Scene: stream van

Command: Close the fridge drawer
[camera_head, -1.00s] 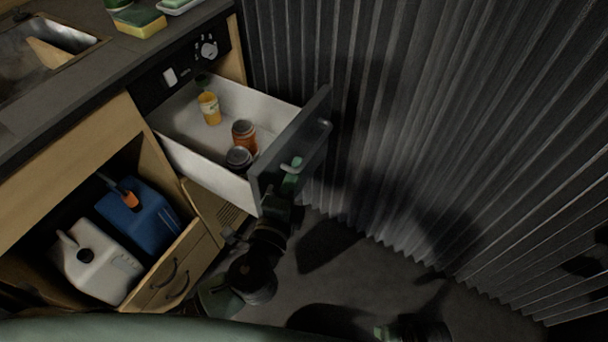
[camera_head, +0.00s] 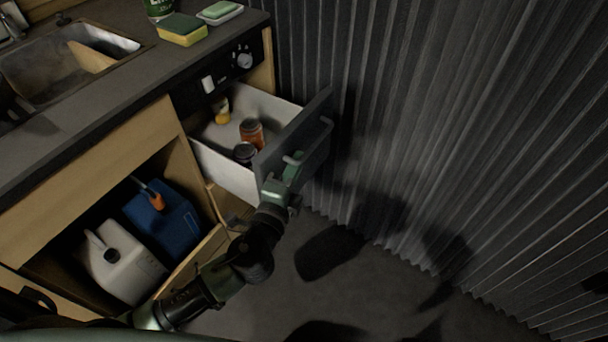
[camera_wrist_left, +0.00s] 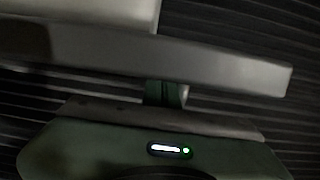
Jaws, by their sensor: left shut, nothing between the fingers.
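The fridge drawer (camera_head: 222,170) is partly open below the counter in the head view. It has white walls and a dark front panel (camera_head: 312,130) with a bar handle. A yellow jar (camera_head: 221,112), an orange-brown jar (camera_head: 251,132) and a dark-lidded jar (camera_head: 244,152) stand inside. My left gripper (camera_head: 290,170) is shut and empty against or very near the outer face of the front panel, by the handle. Exact contact is hard to tell. The left wrist view shows the panel's top edge (camera_wrist_left: 200,65) above my gripper's fingers (camera_wrist_left: 165,93). My right gripper is out of view.
A corrugated dark wall (camera_head: 430,120) stands close on the right. The open cabinet at left holds a white jug (camera_head: 120,265) and a blue jug (camera_head: 165,220). A sink (camera_head: 65,65) and sponge (camera_head: 182,30) are on the counter. Floor below the drawer is clear.

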